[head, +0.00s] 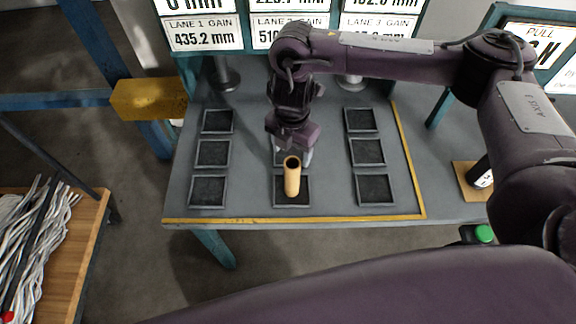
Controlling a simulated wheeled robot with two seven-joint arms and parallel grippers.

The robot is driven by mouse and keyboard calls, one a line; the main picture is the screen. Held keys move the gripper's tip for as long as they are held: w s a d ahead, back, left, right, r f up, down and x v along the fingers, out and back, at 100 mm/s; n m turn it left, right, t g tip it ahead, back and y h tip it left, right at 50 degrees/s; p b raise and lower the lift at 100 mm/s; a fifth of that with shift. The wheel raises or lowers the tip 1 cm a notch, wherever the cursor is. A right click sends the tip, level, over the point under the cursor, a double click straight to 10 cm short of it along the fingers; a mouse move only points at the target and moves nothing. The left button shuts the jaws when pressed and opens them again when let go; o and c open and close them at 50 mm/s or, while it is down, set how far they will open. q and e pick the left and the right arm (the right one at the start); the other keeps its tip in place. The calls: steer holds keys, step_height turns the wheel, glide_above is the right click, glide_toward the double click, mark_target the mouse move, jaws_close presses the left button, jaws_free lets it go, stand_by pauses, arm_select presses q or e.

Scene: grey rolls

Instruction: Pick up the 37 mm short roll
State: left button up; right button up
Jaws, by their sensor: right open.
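A tan hollow roll (292,180) stands upright at the front dark square pad of the middle column on the grey table. Its dark open top faces me. No other roll shows on the pads. My right gripper (292,155) reaches in from the right and points down, just behind the roll's top. Its pale fingertips are apart, one to each side of the roll's upper end as seen from here. I cannot tell whether they touch it. My left gripper is out of view.
The grey table (240,200) has a yellow edge strip and framed dark pads, such as the front left one (208,191). Lane signs (204,35) stand behind. A yellow block (148,99) juts in at left. A wooden table with strips (85,245) stands far left.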

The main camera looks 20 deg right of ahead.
mark_target(293, 163)
steer(key=f, duration=0.1)
steer(key=s+f, duration=0.1)
steer(key=f, duration=0.1)
steer(key=shift+s+f, duration=0.1)
steer(key=shift+f, duration=0.05)
step_height(293, 163, down, 3)
steer(key=shift+a+r, duration=0.1)
steer(key=shift+r, duration=0.1)
steer(key=shift+f, duration=0.5)
steer(key=c, duration=0.5)
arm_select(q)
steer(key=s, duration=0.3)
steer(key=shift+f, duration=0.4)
arm_select(e)
steer(key=c, duration=0.6)
